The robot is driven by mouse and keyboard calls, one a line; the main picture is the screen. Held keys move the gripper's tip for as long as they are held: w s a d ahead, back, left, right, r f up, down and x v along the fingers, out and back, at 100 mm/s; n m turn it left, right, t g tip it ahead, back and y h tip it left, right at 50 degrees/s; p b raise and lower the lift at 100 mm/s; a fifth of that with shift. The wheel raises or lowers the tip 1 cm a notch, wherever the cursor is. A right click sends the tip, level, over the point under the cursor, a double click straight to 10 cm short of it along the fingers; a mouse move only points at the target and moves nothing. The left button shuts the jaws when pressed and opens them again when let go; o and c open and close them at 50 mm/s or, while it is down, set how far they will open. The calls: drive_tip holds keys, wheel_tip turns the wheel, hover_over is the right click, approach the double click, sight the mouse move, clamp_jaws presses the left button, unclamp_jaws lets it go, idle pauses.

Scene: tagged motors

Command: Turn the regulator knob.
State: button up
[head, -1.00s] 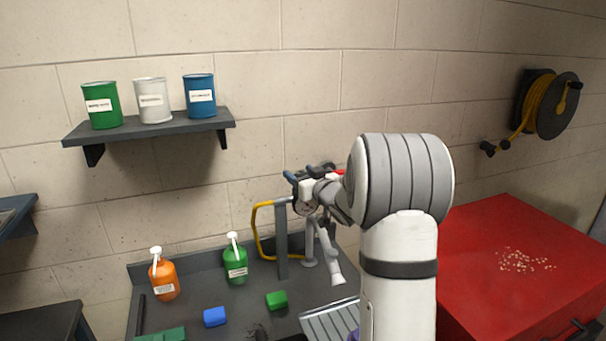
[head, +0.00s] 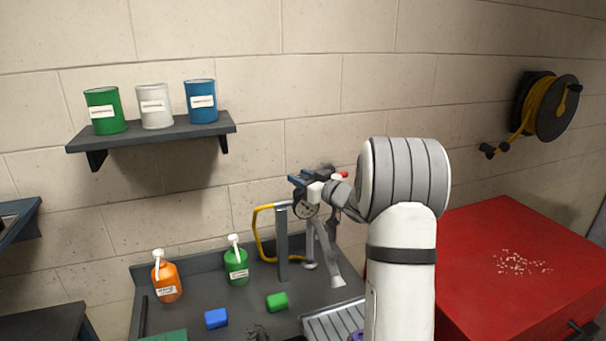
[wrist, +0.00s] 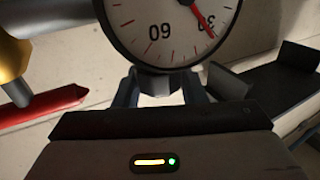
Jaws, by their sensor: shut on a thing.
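The regulator's round white gauge (head: 305,207) sits at the top of a grey post, and it fills the top of the wrist view (wrist: 165,25), its red needle near a number mark. My gripper (head: 312,186) is at the regulator, right by the gauge. In the wrist view my two fingers (wrist: 160,92) reach up behind the gauge's lower edge, one on each side. They are shut on the regulator knob, which the gauge and fingers hide.
A yellow hose (head: 258,232) loops left of the grey post (head: 282,250). A green bottle (head: 237,266) and an orange bottle (head: 167,280) stand on the dark bench. A red part (wrist: 42,108) and brass fitting (wrist: 10,58) lie close left of my fingers.

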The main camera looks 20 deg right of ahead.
drive_tip(key=shift+n+g+y, duration=0.3)
drive_tip(key=shift+n+y, duration=0.1)
drive_tip(key=shift+y, duration=0.2)
drive_tip(key=o, duration=1)
drive_tip(key=shift+c, duration=0.2)
drive_tip(key=b+v, duration=0.2)
drive_tip(key=v, duration=0.5)
drive_tip(key=shift+s, duration=0.4)
drive_tip(key=shift+r, duration=0.1)
